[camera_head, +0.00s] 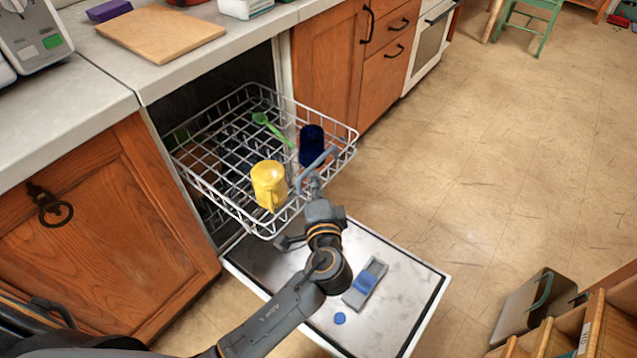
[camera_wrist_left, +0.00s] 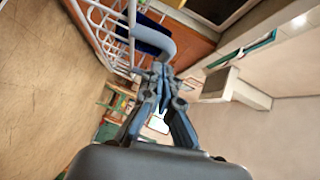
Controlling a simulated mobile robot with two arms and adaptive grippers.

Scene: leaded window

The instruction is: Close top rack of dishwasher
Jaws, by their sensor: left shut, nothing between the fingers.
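The top rack (camera_head: 215,150) of the dishwasher is a white wire basket, pulled well out over the lowered door (camera_head: 405,275). A yellow mug (camera_head: 268,184), a dark blue cup (camera_head: 311,146) and a green utensil (camera_head: 268,128) are in it. My left gripper (camera_head: 312,178) is shut and empty at the rack's outer edge, close to the blue cup. In the left wrist view its fingers (camera_wrist_left: 162,78) are together, and the rack wires (camera_wrist_left: 112,30) show beyond. I cannot tell whether it touches the rack. My right gripper is not in view.
On the lowered door lie a grey and blue object (camera_head: 366,282) and a small blue piece (camera_head: 340,318). Wooden cabinets (camera_head: 100,235) flank the dishwasher. A bin (camera_head: 535,305) and wooden shelving stand at lower right. The floor (camera_head: 500,160) to the right is mostly clear.

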